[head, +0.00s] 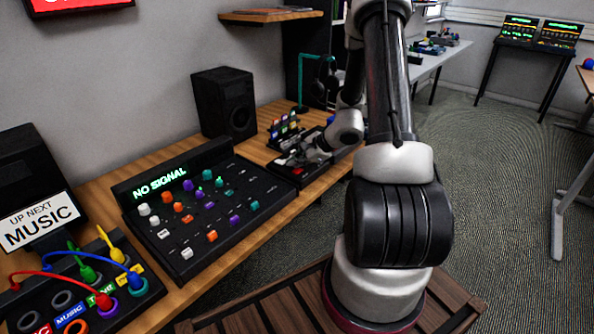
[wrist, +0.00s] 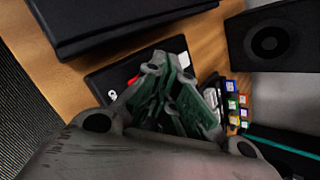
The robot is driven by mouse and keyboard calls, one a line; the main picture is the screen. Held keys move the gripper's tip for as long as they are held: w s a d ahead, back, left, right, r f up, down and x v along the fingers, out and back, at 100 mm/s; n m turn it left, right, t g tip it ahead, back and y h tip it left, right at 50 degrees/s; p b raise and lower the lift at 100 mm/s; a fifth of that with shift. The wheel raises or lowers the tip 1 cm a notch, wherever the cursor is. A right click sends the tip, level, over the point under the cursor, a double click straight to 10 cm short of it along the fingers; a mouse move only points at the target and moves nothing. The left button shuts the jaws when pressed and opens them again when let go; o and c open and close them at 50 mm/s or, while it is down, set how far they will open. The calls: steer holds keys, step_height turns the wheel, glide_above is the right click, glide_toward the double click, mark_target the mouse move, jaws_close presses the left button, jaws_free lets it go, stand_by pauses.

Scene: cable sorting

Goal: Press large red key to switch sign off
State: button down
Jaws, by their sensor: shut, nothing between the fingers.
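A red key (wrist: 131,80) shows only in part in the wrist view, on a dark control panel (wrist: 101,80) and beside my fingers. In the head view the panel (head: 299,178) lies on the wooden desk past the mixer, with a small patch of red by my gripper (head: 289,161). In the wrist view my gripper (wrist: 163,62) is shut and empty, its fingers over the panel and hiding much of it. I cannot tell whether the fingertips touch the panel. A sign (head: 75,4) at the top left of the head view is lit red, mostly cut off by the frame.
A mixer (head: 206,238) reading "NO SIGNAL" stands nearer on the desk. A black speaker (head: 224,102) stands behind. A patch panel with cables (head: 75,296) and a "MUSIC" display (head: 40,222) are at the left.

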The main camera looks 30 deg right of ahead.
mark_target(296, 171)
steer(key=shift+f, duration=0.1)
stand_by(0.3)
steer(key=shift+f, duration=0.35)
stand_by(0.3)
steer(key=shift+r, duration=0.45)
steer(key=shift+r, duration=3)
